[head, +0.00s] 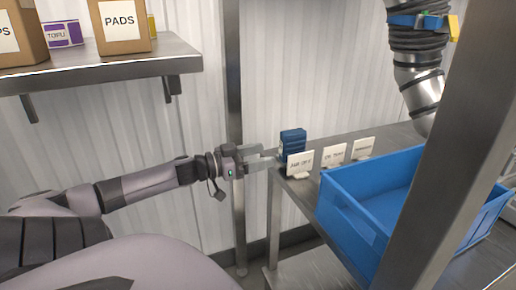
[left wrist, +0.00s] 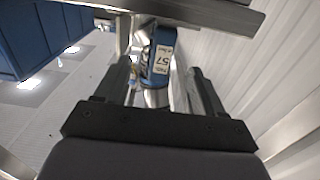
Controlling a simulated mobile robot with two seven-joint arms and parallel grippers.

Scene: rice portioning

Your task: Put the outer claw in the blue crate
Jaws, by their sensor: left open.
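The blue crate (head: 352,204) stands on the metal table at the right, open at the top, and its inside floor looks bare. My left gripper (head: 266,159) is open at the table's left end, to the left of a small dark blue ridged block (head: 292,141). I cannot single out the outer claw by sight. My right gripper is not in view.
Several white label cards (head: 334,155) stand between the blue block and the crate. A metal post (head: 437,150) partly hides the crate. A steel pipe with a blue band (head: 417,60) hangs above. A shelf (head: 100,68) with boxes is at upper left.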

